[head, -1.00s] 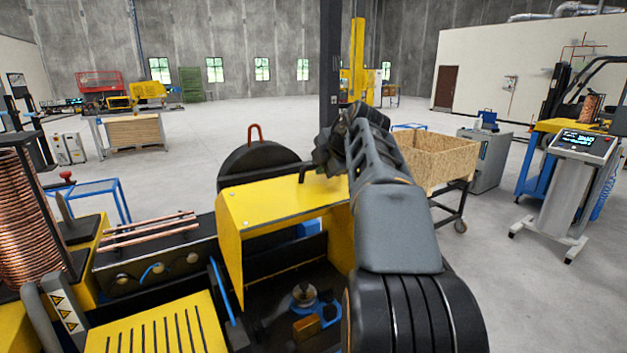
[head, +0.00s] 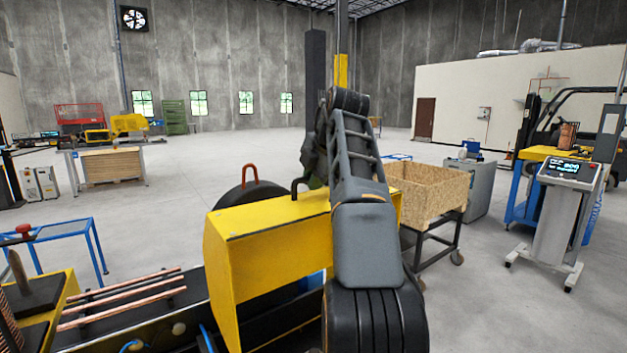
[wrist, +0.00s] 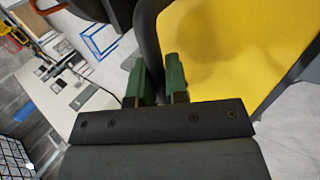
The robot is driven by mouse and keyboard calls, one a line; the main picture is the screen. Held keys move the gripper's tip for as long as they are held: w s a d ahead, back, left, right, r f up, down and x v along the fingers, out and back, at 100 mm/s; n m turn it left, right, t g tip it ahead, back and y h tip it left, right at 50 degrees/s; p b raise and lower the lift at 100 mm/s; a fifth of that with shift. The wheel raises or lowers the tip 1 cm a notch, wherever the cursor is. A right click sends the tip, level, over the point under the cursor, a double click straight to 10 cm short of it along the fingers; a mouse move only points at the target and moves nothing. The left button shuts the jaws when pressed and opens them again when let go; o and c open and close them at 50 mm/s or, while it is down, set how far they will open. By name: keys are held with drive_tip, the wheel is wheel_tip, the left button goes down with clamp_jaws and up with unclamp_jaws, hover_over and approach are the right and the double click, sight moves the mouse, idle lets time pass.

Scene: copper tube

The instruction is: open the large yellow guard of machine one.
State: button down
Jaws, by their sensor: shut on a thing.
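The large yellow guard (head: 268,240) is a bent panel over the machine in front of me, with its upper edge raised and a dark space showing under it. A black hooked handle (head: 297,187) rises from its top. My gripper (head: 312,172) is at the guard's top edge, partly hidden by my own arm. In the wrist view, the green fingers of my gripper (wrist: 158,82) are shut on the black handle (wrist: 149,35), with the yellow guard (wrist: 225,50) close to their right.
Copper bars (head: 125,298) lie on the machine at left. A black disc with a red handle (head: 250,172) stands behind the guard. A wooden crate on a cart (head: 430,192) and a control console (head: 565,195) stand at right. Open floor lies behind.

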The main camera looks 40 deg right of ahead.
drive_tip(key=shift+f, duration=0.15)
drive_tip(key=c, duration=1.4)
unclamp_jaws()
drive_tip(key=shift+w, duration=0.2)
drive_tip(key=shift+o, duration=1.3)
drive_tip(key=shift+s, duration=0.1)
drive_tip(key=v, duration=0.5)
drive_tip(key=shift+d, duration=0.1)
drive_tip(key=s+b, duration=0.3)
drive_tip(key=s, duration=0.9)
drive_tip(key=shift+a, duration=0.4)
drive_tip(key=shift+s, duration=0.1)
